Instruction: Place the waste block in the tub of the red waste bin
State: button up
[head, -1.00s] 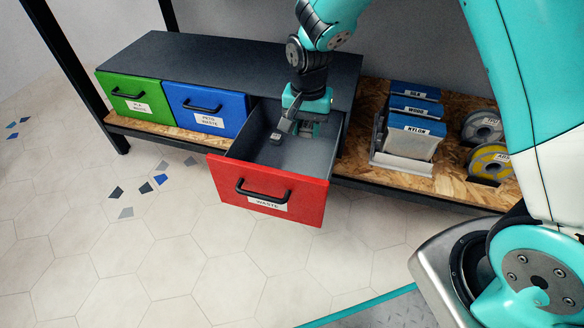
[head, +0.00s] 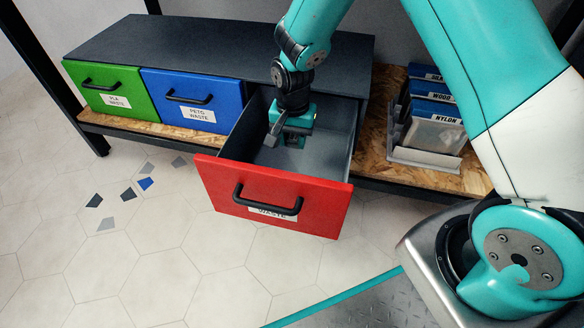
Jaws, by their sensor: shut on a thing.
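The red waste bin (head: 272,200) is a drawer pulled out from the dark cabinet, with a black handle, a white label and a grey inner tub (head: 245,150). My gripper (head: 281,136) points down over the open tub, within its outline in the picture. It is shut on a small dark grey piece, the waste block (head: 271,140), which shows at the left fingertip. The far finger and part of the block are hidden by the gripper. I cannot tell whether the block touches the tub floor.
A shut green bin (head: 105,88) and a shut blue bin (head: 195,100) sit left of the red one. A rack of labelled boxes (head: 432,125) stands on the chipboard shelf at right. Several coloured chips (head: 127,194) lie on the tiled floor, which is otherwise clear.

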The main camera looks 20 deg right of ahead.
aim_at(293, 167)
notch_tip(293, 167, down, 8)
jog(key=b, duration=0.3)
jog(key=shift+b, duration=0.4)
jog(key=shift+r, duration=0.1)
jog(key=o, duration=0.9)
